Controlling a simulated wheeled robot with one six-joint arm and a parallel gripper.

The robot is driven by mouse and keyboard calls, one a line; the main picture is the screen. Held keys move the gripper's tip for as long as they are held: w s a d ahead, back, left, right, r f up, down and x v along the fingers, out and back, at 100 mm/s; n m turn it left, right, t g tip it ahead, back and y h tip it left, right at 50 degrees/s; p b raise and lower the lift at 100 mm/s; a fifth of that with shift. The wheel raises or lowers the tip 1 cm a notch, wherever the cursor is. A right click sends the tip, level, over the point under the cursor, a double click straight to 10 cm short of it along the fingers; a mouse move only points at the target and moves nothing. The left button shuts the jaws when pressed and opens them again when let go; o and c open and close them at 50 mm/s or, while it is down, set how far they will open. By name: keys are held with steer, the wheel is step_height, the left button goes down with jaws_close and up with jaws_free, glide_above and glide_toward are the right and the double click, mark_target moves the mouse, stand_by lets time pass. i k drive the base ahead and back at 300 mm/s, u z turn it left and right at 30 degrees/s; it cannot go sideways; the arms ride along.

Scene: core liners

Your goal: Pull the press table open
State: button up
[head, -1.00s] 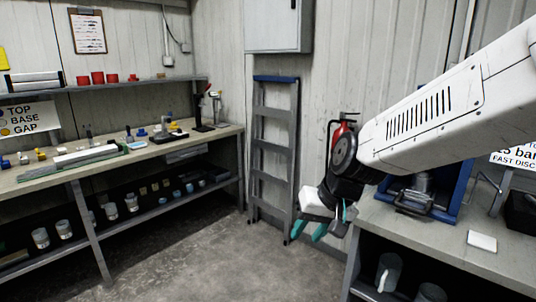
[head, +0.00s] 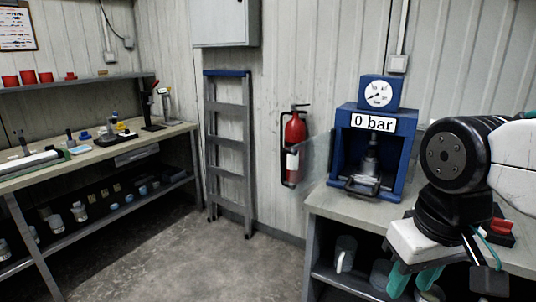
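The blue press (head: 340,149) stands on the right bench, with a round gauge (head: 379,93) on top and a "0 bar" label on its front. Inside its frame is a grey metal cylinder (head: 371,158). The press table with a dark bar handle (head: 364,186) sits low at the front of the frame. A clear panel (head: 316,155) stands out from the press's left side. My gripper (head: 414,284) hangs to the right of and nearer than the press, pointing down with teal fingers. The fingers are apart with nothing seen between them, and they are clear of the handle. The fingertips are near the picture's bottom edge.
A red fire extinguisher (head: 294,139) hangs on the wall left of the press. A grey ladder (head: 229,150) leans beside it. A long workbench (head: 90,163) with small items runs along the left. The floor (head: 185,255) between the benches is clear.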

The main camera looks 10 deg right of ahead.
mark_target(385, 181)
steer(key=u, duration=1.7)
steer(key=i, duration=2)
steer(key=z, duration=3.1)
